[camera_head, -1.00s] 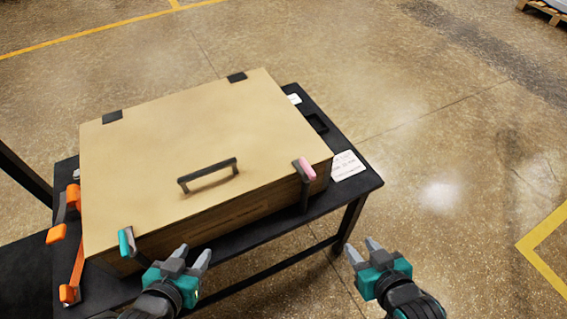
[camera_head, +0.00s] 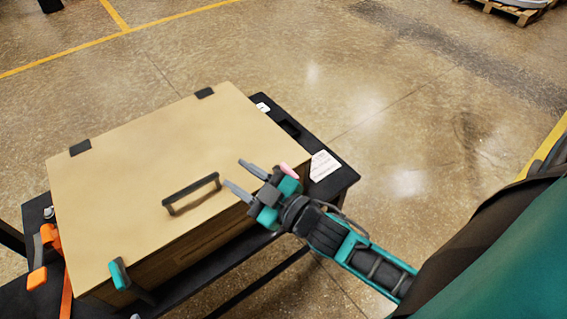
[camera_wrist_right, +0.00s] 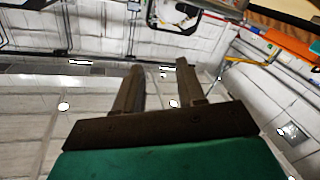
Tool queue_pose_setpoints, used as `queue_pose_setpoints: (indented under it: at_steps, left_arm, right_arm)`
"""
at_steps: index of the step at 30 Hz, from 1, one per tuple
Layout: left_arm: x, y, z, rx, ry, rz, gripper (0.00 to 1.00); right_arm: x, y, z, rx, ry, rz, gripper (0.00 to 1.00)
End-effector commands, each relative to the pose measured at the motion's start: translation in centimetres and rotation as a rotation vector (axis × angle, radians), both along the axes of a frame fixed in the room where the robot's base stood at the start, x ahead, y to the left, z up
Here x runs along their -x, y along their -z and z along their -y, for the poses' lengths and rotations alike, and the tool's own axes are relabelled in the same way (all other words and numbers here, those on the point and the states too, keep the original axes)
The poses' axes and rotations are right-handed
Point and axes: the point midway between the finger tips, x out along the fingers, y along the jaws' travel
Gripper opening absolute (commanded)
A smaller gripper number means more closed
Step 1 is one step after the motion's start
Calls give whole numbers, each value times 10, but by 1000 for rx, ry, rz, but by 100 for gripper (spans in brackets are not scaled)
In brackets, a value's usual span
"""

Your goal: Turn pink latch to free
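The pink latch (camera_head: 289,171) is on the front right edge of a wooden box (camera_head: 150,150) with a flat tan lid. My right gripper (camera_head: 239,175) is open and empty in the head view, over the lid's front edge just left of the pink latch. It partly hides the latch; I cannot tell whether they touch. In the right wrist view my right gripper (camera_wrist_right: 155,82) has its fingers apart with nothing between them. A teal latch (camera_head: 119,274) is on the box's front left edge. My left gripper is not in view.
A dark handle (camera_head: 191,190) rises from the lid. The box stands on a black table (camera_head: 335,180) with a white label (camera_head: 323,166) at its right end. Orange clamps (camera_head: 48,238) are at the left. The floor to the right is open.

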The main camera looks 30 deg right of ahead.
Motion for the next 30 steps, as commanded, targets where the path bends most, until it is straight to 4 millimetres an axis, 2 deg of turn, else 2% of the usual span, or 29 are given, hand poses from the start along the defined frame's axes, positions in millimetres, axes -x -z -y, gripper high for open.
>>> queue_pose_setpoints:
  at_steps: [1, 3, 6, 8, 10, 12, 14, 17, 20, 21, 23, 24, 27, 30]
  left_arm:
    - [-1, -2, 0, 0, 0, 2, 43]
    - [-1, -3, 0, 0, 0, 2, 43]
    - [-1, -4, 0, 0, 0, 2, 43]
    - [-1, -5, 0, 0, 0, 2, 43]
    - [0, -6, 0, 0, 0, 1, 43]
    - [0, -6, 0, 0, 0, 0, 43]
    - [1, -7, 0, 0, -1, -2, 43]
    - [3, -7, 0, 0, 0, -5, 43]
    - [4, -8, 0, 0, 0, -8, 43]
    - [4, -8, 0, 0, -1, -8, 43]
    - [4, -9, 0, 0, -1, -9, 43]
    - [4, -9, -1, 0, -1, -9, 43]
    - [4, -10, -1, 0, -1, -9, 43]
    - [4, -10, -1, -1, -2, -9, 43]
  right_arm:
    - [-10, -29, -12, 50, -73, 128, 39]
    - [-13, -65, -32, 130, -199, 308, 39]
    - [-5, -104, -65, 275, -421, 555, 39]
    - [6, -116, -83, 376, -569, 678, 39]
    - [19, -119, -98, 507, -748, 792, 39]
    - [31, -113, -105, 657, -932, 870, 39]
    - [37, -101, -103, 796, -1092, 904, 39]
    - [38, -76, -82, 1054, -1344, 882, 39]
    - [27, -57, -40, 1328, -1563, 753, 39]
    - [20, -53, -20, 1434, -1631, 677, 39]
    - [10, -51, 13, 1578, -1713, 541, 39]
    - [4, -53, 33, 1662, -1749, 446, 39]
    - [-7, -63, 76, 1816, -1799, 226, 39]
    - [-12, -73, 103, 1899, -1812, 72, 39]
